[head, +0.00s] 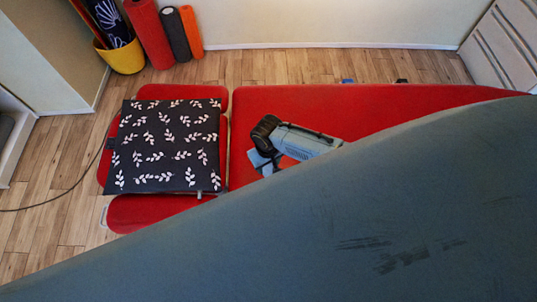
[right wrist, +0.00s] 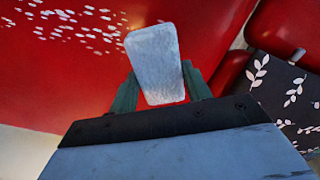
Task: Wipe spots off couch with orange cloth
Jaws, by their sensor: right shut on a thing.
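The red couch (head: 290,97) runs across the middle of the head view. In the right wrist view, a cluster of white spots (right wrist: 75,22) lies on the couch's red surface (right wrist: 40,80). My right gripper (head: 262,158) is over the couch and also shows in the right wrist view (right wrist: 160,90). Its fingers are shut on a pale grey, block-shaped pad (right wrist: 156,62). The pad looks grey, not orange, and I see no orange cloth. Whether the pad touches the couch I cannot tell. My left gripper is not in view.
A black leaf-patterned cushion (head: 165,150) lies on the couch's left end; it also shows in the right wrist view (right wrist: 285,85). A yellow bucket (head: 122,58) and red, black and orange (head: 191,32) rolls stand by the wall. My own arm hides the head view's lower right.

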